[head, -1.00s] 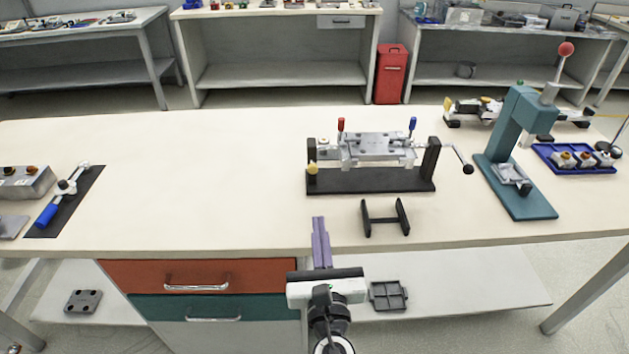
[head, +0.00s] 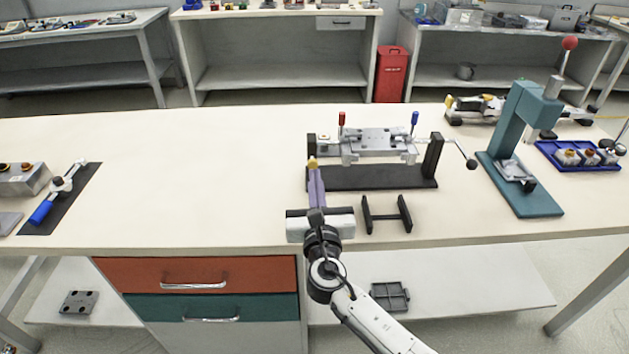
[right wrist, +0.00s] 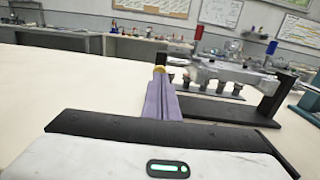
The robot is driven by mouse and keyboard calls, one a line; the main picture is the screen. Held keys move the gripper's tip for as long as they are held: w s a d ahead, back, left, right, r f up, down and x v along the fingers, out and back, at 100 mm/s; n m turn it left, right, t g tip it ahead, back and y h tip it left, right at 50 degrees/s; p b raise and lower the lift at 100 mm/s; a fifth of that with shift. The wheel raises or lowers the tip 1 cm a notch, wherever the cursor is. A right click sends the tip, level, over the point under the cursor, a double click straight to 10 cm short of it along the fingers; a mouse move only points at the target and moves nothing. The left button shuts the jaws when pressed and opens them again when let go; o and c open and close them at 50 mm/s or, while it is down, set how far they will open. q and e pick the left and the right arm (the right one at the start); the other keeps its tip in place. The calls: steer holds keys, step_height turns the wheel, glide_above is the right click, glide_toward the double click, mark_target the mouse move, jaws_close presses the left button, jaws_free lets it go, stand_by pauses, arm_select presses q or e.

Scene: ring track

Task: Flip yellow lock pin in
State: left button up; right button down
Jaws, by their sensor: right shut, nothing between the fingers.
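The yellow lock pin (head: 312,163) is a small knob on the left post of the black fixture (head: 370,178), which holds a grey metal plate assembly (head: 378,143). My right gripper (head: 315,177) is shut, with its purple fingers together and their tips at the yellow pin, partly covering it. In the right wrist view the shut fingers (right wrist: 161,90) reach forward and a bit of yellow (right wrist: 159,69) shows just past their tips. I cannot tell whether they touch it. My left gripper does not show.
A black cradle (head: 387,215) stands just right of my right gripper. A crank handle (head: 462,155) sticks out at the fixture's right. A teal press (head: 518,150) stands further right.

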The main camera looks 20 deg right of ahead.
mark_target(314, 165)
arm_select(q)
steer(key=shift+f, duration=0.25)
arm_select(e)
steer(key=shift+x, duration=0.8)
steer(key=shift+w, duration=0.1)
steer(key=shift+b+x, duration=0.3)
steer(key=shift+x, duration=0.6)
steer(key=shift+d+r, duration=0.1)
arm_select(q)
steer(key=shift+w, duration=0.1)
arm_select(e)
steer(key=shift+s, duration=0.3)
steer(key=p+v, duration=0.1)
steer(key=v, duration=0.2)
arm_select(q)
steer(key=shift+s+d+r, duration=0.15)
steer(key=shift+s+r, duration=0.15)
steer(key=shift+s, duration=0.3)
arm_select(e)
steer(key=v, duration=1)
steer(key=shift+s, duration=0.25)
